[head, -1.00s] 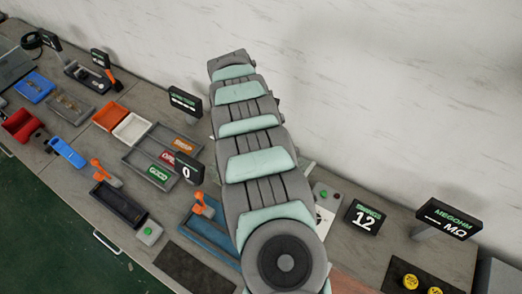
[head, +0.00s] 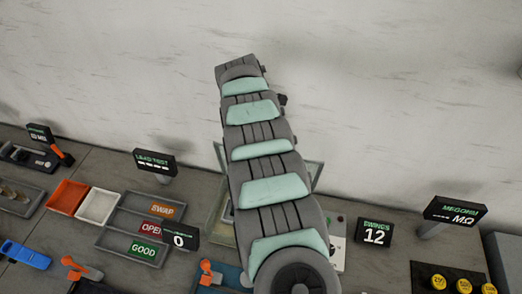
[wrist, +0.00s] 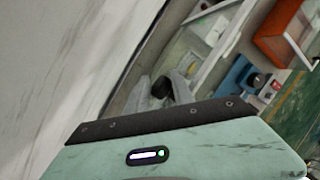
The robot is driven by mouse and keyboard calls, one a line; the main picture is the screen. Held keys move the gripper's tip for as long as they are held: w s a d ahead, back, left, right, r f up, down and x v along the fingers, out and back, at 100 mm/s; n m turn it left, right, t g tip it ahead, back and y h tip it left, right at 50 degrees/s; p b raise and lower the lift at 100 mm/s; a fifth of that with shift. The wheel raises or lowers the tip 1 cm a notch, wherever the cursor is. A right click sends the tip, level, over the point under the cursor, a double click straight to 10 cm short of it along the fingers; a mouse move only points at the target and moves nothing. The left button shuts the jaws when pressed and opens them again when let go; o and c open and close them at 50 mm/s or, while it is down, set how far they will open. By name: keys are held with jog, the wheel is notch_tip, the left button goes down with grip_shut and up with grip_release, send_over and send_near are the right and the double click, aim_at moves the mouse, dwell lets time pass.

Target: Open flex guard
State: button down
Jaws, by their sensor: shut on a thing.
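The flex guard appears to be the clear, pale-edged enclosure mostly hidden behind my arm in the head view; its edge (head: 316,176) shows to the right of the arm, and another edge shows to the left. In the wrist view a clear pane (wrist: 180,62) stands beyond my gripper. My gripper (wrist: 162,90) shows there as two grey fingers, shut on a small black knob (wrist: 162,86). The knob looks like the guard's handle, but how it joins the guard is unclear. My gripper is hidden in the head view. I cannot tell how far the guard is open.
SWAP, OPEN and GOOD trays (head: 143,249) lie left of my arm. An orange tray (head: 67,196) and a white tray (head: 98,206) are farther left. Displays reading 12 (head: 374,233) and MEGOHM (head: 455,211) stand right. The white wall (head: 400,90) rises behind the bench.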

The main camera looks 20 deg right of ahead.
jog(key=shift+w+a+f, duration=0.1)
jog(key=shift+w+a, duration=0.15)
jog(key=shift+w, duration=0.05)
jog(key=c, duration=1.1)
grip_release()
jog(key=shift+a, duration=0.15)
jog(key=shift+d, duration=0.2)
jog(key=shift+r, duration=0.2)
jog(key=shift+r, duration=0.25)
jog(key=p+v, duration=0.5)
jog(key=v, duration=0.5)
jog(key=shift+s+a+r, duration=0.1)
jog(key=shift+a, duration=0.1)
